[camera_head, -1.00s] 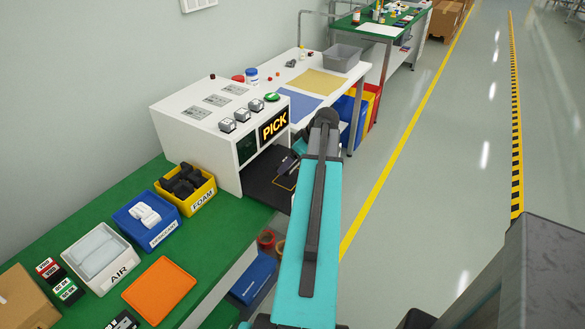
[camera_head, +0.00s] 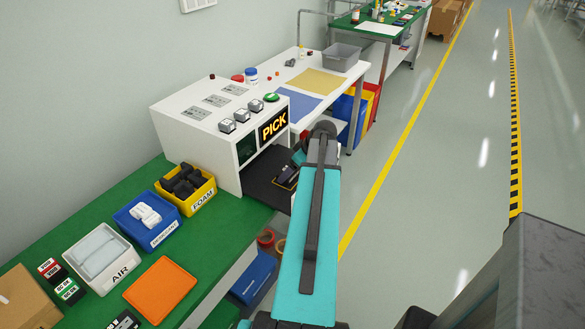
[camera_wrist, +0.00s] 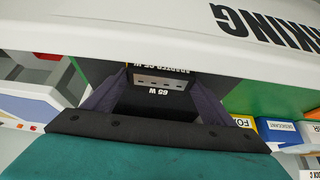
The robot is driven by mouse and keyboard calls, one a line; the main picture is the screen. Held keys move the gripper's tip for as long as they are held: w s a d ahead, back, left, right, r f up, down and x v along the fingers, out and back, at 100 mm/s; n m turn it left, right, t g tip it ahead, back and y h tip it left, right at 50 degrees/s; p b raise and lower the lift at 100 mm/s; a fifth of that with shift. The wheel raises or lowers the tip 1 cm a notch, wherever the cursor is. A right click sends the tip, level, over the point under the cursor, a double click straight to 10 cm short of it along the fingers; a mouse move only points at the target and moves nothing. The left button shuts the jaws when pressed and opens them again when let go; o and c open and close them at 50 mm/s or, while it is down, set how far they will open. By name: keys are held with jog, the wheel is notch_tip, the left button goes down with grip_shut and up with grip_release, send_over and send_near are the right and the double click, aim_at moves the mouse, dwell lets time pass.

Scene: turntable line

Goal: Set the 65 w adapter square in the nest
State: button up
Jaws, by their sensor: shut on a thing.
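The 65 W adapter (camera_wrist: 155,107) is a black block with a grey strip of ports and "65 W" lettering. In the wrist view it sits between the two dark fingers of my gripper (camera_wrist: 157,97), which is shut on it. In the head view my gripper (camera_head: 289,173) is low at the mouth of the white station, below the lit PICK sign. A yellow-edged patch (camera_head: 281,183) on the dark surface there may be the nest; my gripper and arm partly cover it, so the adapter's seating cannot be told.
The white station (camera_head: 190,120) stands over the dark surface (camera_head: 262,182). Yellow foam, blue and white air bins (camera_head: 122,275) and an orange tray (camera_head: 160,290) stand on the green bench. A white table (camera_head: 300,68) is behind. The floor at right is clear.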

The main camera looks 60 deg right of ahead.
jog(key=shift+f, duration=0.2)
jog(key=o, duration=1.2)
jog(key=shift+r, duration=0.2)
jog(key=b+v, duration=0.2)
jog(key=v, duration=0.9)
jog(key=shift+s+r+b, duration=0.25)
jog(key=shift+r+b, duration=0.1)
jog(key=shift+r, duration=0.15)
